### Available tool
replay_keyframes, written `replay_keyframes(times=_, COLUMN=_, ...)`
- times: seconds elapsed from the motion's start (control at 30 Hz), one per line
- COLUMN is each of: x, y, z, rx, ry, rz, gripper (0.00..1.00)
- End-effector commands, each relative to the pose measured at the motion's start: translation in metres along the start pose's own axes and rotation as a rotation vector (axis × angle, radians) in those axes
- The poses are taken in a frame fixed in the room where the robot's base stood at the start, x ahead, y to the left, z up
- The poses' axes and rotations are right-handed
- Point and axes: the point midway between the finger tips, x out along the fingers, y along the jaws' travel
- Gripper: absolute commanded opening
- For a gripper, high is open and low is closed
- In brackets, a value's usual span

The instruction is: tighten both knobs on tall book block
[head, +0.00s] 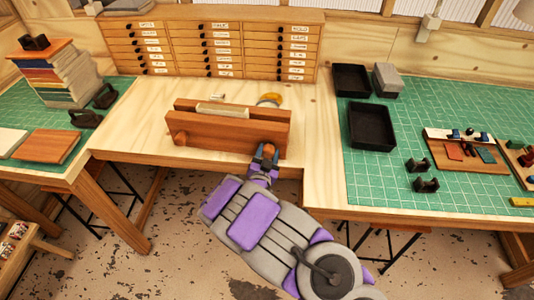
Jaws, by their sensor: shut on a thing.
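A wooden press with two long boards (228,132) stands on the wooden bench. A pale book block (222,109) sits between its boards, its top edge showing. My gripper (265,153) is at the right end of the press's front board, touching or very close to it. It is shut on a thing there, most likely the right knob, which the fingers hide.
A yellow ring-shaped thing (270,99) lies behind the press. A cabinet of small drawers (213,45) stands at the back. A stack of books (58,80) is on the left mat. Black trays (371,126) and a tool board (466,152) are on the right mat.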

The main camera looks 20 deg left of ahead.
Motion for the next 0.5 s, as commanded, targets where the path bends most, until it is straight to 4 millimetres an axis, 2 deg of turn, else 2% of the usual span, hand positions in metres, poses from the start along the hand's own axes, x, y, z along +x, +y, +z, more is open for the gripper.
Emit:
replay_keyframes(times=0.17, x=-0.0003, y=-0.0007, z=-0.0005, rx=0.019, ry=-0.001, rz=0.0, gripper=0.21)
replay_keyframes(times=0.5, x=0.0001, y=-0.0013, z=-0.0013, rx=0.253, ry=-0.006, rz=0.002, gripper=0.21)
